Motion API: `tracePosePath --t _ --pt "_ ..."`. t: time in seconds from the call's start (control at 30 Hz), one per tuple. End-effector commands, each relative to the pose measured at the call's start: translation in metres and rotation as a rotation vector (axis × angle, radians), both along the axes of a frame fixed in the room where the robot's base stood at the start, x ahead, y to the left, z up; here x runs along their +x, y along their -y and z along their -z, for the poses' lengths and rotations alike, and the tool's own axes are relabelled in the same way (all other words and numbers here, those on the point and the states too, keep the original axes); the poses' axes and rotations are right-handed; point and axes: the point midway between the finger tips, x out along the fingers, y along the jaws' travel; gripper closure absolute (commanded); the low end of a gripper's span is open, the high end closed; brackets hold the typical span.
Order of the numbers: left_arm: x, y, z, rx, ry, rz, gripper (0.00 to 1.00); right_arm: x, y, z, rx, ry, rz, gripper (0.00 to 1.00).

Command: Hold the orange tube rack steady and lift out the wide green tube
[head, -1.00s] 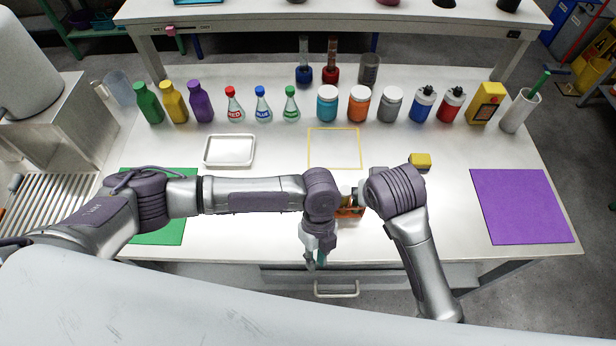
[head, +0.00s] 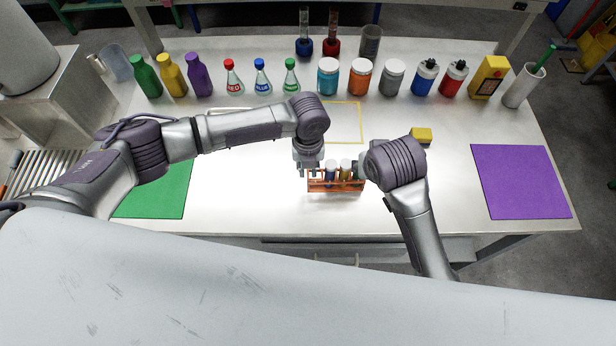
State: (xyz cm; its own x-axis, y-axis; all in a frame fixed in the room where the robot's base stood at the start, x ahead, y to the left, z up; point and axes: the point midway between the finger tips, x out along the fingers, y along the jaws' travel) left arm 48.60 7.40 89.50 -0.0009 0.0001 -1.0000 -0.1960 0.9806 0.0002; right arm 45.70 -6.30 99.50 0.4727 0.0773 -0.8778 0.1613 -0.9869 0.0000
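The orange tube rack (head: 337,186) stands on the white table near its front edge. Several tubes stand in it, among them one with a blue cap (head: 331,166) and one with a yellowish top (head: 345,166). I cannot make out the wide green tube. My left gripper (head: 309,171) points down at the left end of the rack. Its fingers are too small to show whether they are open, shut or touching anything. My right arm's wrist is at the rack's right end and hides my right gripper.
Bottles, flasks and jars (head: 360,77) line the back of the table. A yellow block (head: 421,135) lies behind my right wrist. A green mat (head: 160,195) is at the left and a purple mat (head: 520,182) at the right. A yellow outlined square (head: 361,122) is partly hidden by my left arm.

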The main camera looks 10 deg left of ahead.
Motion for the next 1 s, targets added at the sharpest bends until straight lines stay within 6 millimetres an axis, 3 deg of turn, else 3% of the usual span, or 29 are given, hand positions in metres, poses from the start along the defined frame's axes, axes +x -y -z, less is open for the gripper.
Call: tracePosePath --t 0.2,0.4,0.77,0.87,1.0 --pt "-0.001 0.0 0.039 0.001 -0.001 0.0 0.81 0.0 0.0 0.0 0.0 0.0 0.0 0.58" --pt "-0.001 0.0 0.058 0.001 -0.001 -0.001 0.81 0.0 0.0 0.0 0.0 0.0 0.0 0.58" --pt "0.0 0.0 0.062 0.0 0.0 0.0 0.81 0.0 0.0 0.0 0.0 0.0 0.0 0.58" --pt "0.0 0.0 0.062 0.0 0.0 0.0 0.98 0.0 0.0 0.0 0.0 0.0 0.0 0.58" --pt "0.0 0.0 0.062 0.0 0.0 0.0 1.0 0.0 0.0 0.0 0.0 0.0 0.0 0.58"
